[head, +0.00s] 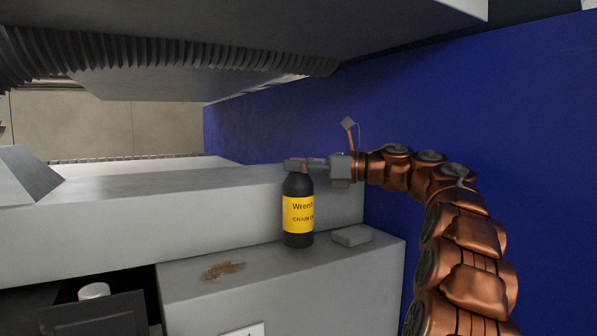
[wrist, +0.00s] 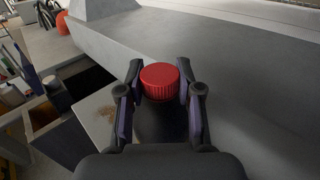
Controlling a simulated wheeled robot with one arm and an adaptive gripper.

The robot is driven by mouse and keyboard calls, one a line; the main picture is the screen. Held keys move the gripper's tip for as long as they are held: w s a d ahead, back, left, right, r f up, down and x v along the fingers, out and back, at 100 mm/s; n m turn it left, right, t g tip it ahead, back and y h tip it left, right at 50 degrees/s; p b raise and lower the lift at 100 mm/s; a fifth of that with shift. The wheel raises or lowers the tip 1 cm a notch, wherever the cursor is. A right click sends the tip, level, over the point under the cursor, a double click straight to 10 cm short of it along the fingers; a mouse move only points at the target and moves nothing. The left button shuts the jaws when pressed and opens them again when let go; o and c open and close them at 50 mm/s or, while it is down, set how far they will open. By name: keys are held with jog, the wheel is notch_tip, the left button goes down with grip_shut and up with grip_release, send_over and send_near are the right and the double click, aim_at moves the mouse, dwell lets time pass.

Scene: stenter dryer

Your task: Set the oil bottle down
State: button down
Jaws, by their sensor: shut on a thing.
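The oil bottle (head: 298,213) is black with a yellow label reading "Wren…" and "CHAIN O…", and it is upright. Its base appears at or very close to the grey cabinet top (head: 270,277); I cannot tell whether it touches. My gripper (head: 299,165) comes from the right and is shut on the bottle at its red cap. In the wrist view the red ribbed cap (wrist: 160,82) sits between the two dark fingers of my gripper (wrist: 160,88). The bottle's body is mostly hidden below the cap there.
A brown stain (head: 222,270) marks the cabinet top left of the bottle. A small grey block (head: 351,236) lies just right of it. A raised grey ledge (head: 180,215) runs behind. A blue wall (head: 480,110) stands behind my arm. A dark bin (head: 100,315) is lower left.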

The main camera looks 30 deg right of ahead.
jog(key=shift+f+p, duration=0.3)
jog(key=shift+f, duration=0.6)
jog(key=shift+f+b, duration=0.2)
jog(key=shift+b, duration=0.1)
jog(key=c, duration=0.8)
grip_release()
jog(key=shift+o, duration=0.2)
jog(key=shift+r, duration=0.1)
jog(key=shift+r+p, duration=0.15)
jog(key=shift+p, duration=0.2)
jog(key=b+v, duration=0.3)
jog(key=v, duration=0.4)
jog(key=shift+s, duration=0.2)
jog(key=shift+d, duration=0.15)
